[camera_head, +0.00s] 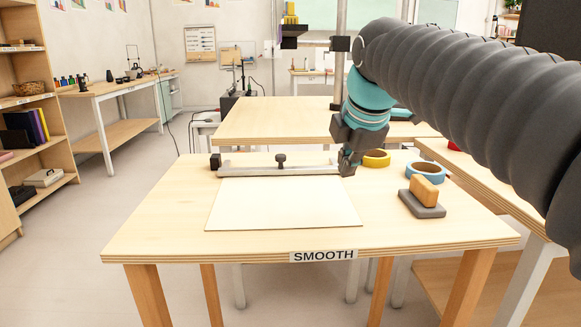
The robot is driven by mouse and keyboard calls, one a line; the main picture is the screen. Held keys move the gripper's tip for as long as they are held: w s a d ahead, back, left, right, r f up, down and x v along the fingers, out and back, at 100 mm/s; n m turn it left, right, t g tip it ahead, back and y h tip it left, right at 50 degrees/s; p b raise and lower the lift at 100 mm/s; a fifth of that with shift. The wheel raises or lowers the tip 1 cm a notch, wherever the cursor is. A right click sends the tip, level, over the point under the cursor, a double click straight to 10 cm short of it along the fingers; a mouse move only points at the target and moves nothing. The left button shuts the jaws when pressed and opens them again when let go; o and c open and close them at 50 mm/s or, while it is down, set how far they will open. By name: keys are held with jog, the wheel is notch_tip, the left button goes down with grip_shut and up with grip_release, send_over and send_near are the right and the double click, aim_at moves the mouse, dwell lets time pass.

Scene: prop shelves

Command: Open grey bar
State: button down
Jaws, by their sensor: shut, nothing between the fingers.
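The grey bar (250,172) lies across the back of the wooden table, over the far edge of a pale flat sheet (283,204). It has a dark knob (281,160) at its middle and a black block (215,162) at its left end. My gripper (347,171) points down at the bar's right end and is shut with nothing in it. It hides that end, so I cannot tell whether it touches the bar.
Yellow (377,158) and blue (426,173) tape rolls lie right of my gripper. A sanding block (424,191) sits on a dark pad (421,207) nearer the right edge. The table's front edge carries a "SMOOTH" label (323,255). The table's left side is clear.

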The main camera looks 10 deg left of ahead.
aim_at(276, 171)
jog(key=w+a+r+n+y+b, duration=0.1)
jog(key=w+a+n, duration=0.3)
jog(key=a+n, duration=0.25)
jog(key=w+a+r+n+b, duration=0.1)
jog(key=w+a+r+n, duration=0.15)
jog(key=a+n, duration=0.4)
jog(key=shift+m, duration=0.3)
jog(key=b+x, duration=0.1)
jog(key=x, duration=1)
jog(key=shift+w+a+r+b, duration=0.15)
jog(key=shift+w+a+b, duration=0.05)
jog(key=shift+b, duration=0.2)
jog(key=shift+r, duration=0.1)
